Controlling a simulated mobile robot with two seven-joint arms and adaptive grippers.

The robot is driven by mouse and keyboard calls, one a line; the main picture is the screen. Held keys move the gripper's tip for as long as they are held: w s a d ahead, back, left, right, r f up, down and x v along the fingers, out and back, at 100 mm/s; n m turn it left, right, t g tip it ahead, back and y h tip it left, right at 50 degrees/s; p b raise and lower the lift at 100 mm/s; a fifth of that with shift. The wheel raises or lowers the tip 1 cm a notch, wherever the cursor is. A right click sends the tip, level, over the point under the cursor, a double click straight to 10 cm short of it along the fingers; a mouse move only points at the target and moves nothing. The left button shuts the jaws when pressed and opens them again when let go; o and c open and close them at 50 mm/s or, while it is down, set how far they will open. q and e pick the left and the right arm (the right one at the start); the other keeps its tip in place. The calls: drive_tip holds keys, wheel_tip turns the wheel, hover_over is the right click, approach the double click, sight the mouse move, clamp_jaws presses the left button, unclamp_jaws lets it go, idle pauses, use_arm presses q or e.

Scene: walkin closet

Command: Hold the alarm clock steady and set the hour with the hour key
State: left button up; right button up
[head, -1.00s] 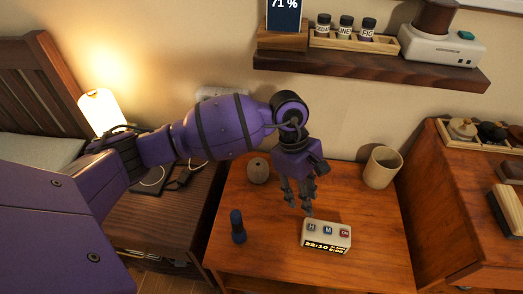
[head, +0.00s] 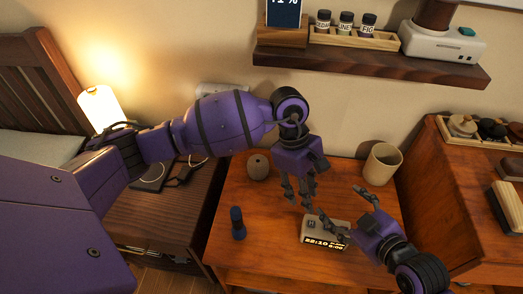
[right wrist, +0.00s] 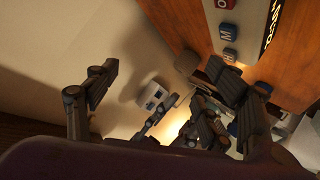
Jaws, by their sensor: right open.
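The alarm clock (head: 311,231) is a pale box on the orange-brown nightstand, with a lit display reading about 22:10. The right wrist view shows the clock (right wrist: 246,38) at the upper right, with the blue H key (right wrist: 229,56), the M key (right wrist: 227,31) and a partly cut-off red key (right wrist: 220,4). My left gripper (head: 300,193) points down just behind the clock's left end, fingers apart and empty. I cannot tell whether either gripper touches the clock.
A dark blue cylinder (head: 238,223) stands left of the clock. A small round grey-brown object (head: 258,167) and a beige cup (head: 382,164) stand at the back. A shelf (head: 370,68) overhangs the back wall. A higher cabinet (head: 440,190) bounds the right side.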

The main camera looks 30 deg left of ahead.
wheel_tip(320, 180, up, 3)
drive_tip(key=w+n, duration=0.2)
drive_tip(key=w, duration=0.1)
drive_tip(key=n+g+h, duration=0.3)
drive_tip(key=g+h, duration=0.1)
drive_tip(key=g, duration=0.5)
hover_over(326, 231)
drive_tip(key=w+d, duration=0.2)
drive_tip(key=w, duration=0.1)
drive_tip(key=f, duration=0.7)
drive_tip(key=shift+s+d+f, duration=0.1)
drive_tip(key=shift+d+f, duration=0.1)
drive_tip(key=shift+f, duration=0.15)
drive_tip(key=shift+s+d+f+n+g+h, duration=0.2)
drive_tip(key=shift+s+f+n+g+h, duration=0.1)
drive_tip(key=shift+s+g+h, duration=0.15)
drive_tip(key=x, duration=0.7)
drive_tip(key=shift+a+f, duration=0.15)
drive_tip(key=shift+f, duration=0.05)
